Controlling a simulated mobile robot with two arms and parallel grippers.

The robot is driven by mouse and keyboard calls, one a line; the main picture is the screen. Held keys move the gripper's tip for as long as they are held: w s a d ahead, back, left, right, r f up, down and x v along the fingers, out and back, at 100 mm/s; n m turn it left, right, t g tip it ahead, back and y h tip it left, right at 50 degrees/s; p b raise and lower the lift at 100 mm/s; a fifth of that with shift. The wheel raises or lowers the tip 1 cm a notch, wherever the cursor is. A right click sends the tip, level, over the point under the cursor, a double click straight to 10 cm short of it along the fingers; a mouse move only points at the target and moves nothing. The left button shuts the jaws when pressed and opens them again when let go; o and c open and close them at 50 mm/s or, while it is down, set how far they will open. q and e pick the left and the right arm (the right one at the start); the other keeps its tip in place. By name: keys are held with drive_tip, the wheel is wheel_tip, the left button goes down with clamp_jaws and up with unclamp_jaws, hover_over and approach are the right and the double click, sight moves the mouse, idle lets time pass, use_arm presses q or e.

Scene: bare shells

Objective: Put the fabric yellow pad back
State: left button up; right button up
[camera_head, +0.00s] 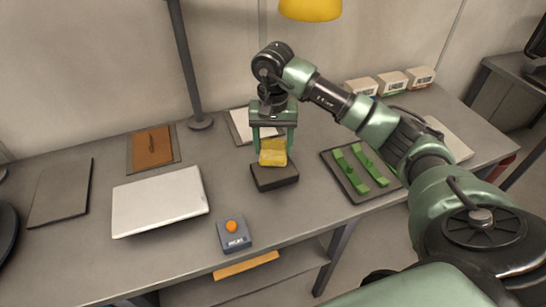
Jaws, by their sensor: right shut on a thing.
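The yellow fabric pad (273,158) is held between the fingers of my right gripper (273,148), which points down and is shut on it. The pad is directly over a small dark block-like base (276,180) on the table (200,245). I cannot tell whether the pad touches the base or hangs just above it. My left gripper is not in view.
A closed silver laptop (160,202) and a grey box with an orange button (234,238) are left of the base. A dark tray with green strips (346,181) is to the right. A lamp pole (186,60) and small boxes (392,83) stand behind.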

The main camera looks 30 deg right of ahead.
sight(273, 169)
wheel_tip(273, 169, down, 5)
drive_tip(key=shift+f+p, duration=0.2)
drive_tip(key=shift+p, duration=0.35)
drive_tip(key=shift+f, duration=0.1)
drive_tip(key=shift+f, duration=0.1)
drive_tip(key=o, duration=1.2)
